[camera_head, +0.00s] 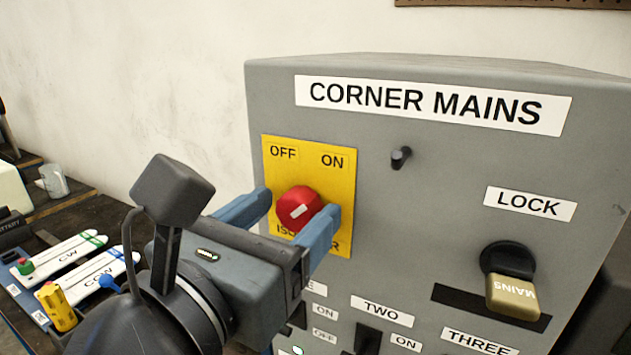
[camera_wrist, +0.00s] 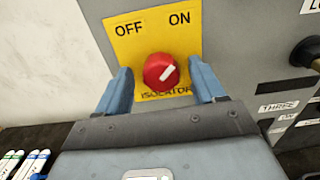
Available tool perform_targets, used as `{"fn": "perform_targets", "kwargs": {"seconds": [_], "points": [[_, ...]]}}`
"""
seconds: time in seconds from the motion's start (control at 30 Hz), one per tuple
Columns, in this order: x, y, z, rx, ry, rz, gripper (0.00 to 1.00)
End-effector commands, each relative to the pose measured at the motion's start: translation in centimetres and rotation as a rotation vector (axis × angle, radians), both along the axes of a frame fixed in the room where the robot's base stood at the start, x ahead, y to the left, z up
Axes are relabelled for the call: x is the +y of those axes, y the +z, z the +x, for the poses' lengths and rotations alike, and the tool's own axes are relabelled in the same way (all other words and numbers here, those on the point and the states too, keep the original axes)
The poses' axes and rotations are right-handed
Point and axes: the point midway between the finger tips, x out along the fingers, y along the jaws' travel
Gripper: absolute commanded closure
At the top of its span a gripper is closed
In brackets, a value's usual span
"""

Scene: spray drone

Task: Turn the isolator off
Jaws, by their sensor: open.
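The isolator is a red round knob (camera_head: 299,208) with a white pointer mark, on a yellow plate (camera_head: 342,183) marked OFF at left and ON at right. The plate is on the front of a grey box (camera_head: 400,215) labelled CORNER MAINS. In the wrist view, the knob's white mark (camera_wrist: 168,73) points up and right, toward ON. My gripper (camera_head: 293,210) is open, with one blue finger on each side of the knob. In the wrist view the fingers (camera_wrist: 162,85) stand left and right of the knob with gaps showing. Part of the word ISOLATOR is hidden.
A brass MAINS padlock or tag (camera_head: 513,296) hangs at the LOCK label on the right. Switches marked TWO (camera_head: 368,338) and THREE are low on the box. A small dark peg (camera_head: 401,157) sticks out above. White CW and CCW items (camera_head: 65,254) lie on the bench at left.

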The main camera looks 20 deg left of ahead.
Motion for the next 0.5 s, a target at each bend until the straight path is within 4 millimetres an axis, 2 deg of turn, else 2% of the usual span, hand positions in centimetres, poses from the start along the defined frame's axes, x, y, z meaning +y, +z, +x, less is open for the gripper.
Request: {"fn": "perform_targets", "kwargs": {"seconds": [0.4,0.5], "points": [[-0.24,0.0,-0.35,-0.001,0.001,0.0,0.31],[-0.25,0.0,-0.34,-0.001,0.001,0.0,0.4]]}}
